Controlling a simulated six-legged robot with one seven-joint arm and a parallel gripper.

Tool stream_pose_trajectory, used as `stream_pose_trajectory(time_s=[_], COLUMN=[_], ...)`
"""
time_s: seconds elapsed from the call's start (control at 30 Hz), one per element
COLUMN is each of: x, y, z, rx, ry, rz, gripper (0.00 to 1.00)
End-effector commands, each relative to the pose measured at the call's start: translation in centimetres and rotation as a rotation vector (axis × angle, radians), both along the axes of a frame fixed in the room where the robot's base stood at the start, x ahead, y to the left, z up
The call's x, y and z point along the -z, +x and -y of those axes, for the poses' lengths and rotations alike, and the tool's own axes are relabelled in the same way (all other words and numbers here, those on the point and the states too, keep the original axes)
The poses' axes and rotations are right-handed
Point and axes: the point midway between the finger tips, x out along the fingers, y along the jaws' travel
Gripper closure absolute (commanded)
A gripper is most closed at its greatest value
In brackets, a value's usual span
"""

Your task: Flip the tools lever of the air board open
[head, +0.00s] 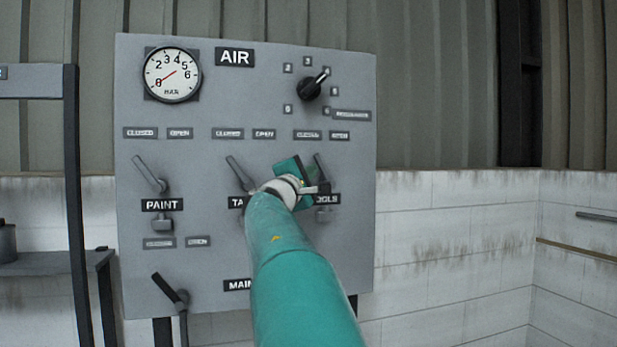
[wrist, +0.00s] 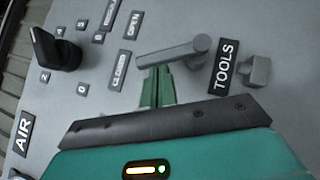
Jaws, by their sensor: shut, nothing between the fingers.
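The grey AIR board (head: 215,90) stands in front of me. Its TOOLS lever (head: 319,165) leans up and left, toward its CLOSED label (head: 307,135). In the wrist view the grey lever (wrist: 170,54) points at the CLOSED label (wrist: 119,70) side, away from the OPEN label (wrist: 134,25). My gripper (head: 322,188) is at the TOOLS lever and partly hides the TOOLS plate. In the wrist view its green fingers (wrist: 157,86) are shut and empty, on the CLOSED side of the lever. I cannot tell whether they touch it.
The TABLE-side lever (head: 238,170), partly labelled behind my arm, and the PAINT lever (head: 150,174) are to the left. The MAIN lever (head: 172,292) is lower left. A black regulator knob (head: 311,88) sits above TOOLS. A dark shelf (head: 50,263) stands at the left.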

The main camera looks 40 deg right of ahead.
Motion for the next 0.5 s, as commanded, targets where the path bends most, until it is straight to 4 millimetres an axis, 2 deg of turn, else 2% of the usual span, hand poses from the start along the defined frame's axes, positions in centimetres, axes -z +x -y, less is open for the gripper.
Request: stream_pose_trajectory(time_s=[0.5], x=[-2.3], y=[-1.1], z=[1.8], rx=[0.003], ry=[0.367], rz=[0.208], gripper=[1.00])
